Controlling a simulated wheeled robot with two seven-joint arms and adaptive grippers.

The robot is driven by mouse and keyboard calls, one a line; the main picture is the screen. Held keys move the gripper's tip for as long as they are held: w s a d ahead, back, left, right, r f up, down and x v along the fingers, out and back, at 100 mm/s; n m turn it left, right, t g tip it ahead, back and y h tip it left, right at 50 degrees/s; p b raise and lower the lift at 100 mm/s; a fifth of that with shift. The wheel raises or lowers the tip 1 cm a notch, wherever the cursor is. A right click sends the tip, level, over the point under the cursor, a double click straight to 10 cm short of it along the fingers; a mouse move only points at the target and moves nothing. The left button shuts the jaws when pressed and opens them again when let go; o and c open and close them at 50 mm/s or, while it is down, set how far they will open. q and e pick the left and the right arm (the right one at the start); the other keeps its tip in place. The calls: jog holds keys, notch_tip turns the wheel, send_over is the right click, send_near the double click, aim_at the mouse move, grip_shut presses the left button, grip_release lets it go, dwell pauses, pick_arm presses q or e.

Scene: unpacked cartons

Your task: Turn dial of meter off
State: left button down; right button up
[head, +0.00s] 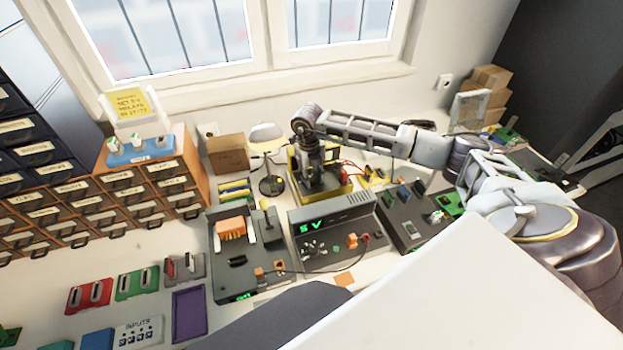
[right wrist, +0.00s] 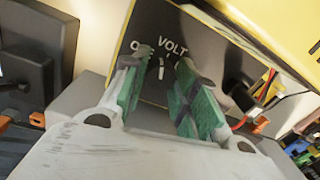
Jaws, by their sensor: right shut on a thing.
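The meter (head: 343,188) is a yellow-edged box with a dark face, standing behind the grey unit that reads "5 V". In the right wrist view its dark face (right wrist: 205,62) carries the label "VOLT", with an "OFF" label partly covered at left. The dial (right wrist: 161,70) shows a white mark between the fingertips, pointing about straight up, near the labels. My right gripper (head: 312,172) is at the meter's face, and its green-padded fingers (right wrist: 160,82) are shut on the dial from both sides. Much of the dial is hidden by the fingers. My left gripper is out of view.
The grey "5 V" power unit (head: 330,226) stands in front of the meter, with cables nearby. A soldering station (head: 232,262) is to its left and a dark panel (head: 408,212) to its right. Drawer cabinets (head: 120,195) fill the left. Red leads (right wrist: 255,112) run beside the meter.

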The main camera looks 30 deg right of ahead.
jog(key=shift+n+b, duration=0.5)
jog(key=shift+n, duration=0.4)
jog(key=shift+n+b, duration=0.65)
jog(key=shift+n, duration=0.55)
jog(key=shift+n+b, duration=0.6)
jog(key=shift+n, duration=0.7)
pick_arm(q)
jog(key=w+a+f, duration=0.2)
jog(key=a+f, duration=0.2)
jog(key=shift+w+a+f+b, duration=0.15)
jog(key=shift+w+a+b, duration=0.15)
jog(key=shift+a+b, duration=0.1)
pick_arm(e)
jog(key=shift+n, duration=0.5)
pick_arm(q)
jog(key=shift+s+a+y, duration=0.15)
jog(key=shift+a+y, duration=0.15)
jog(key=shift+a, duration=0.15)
pick_arm(e)
jog(key=o, duration=1)
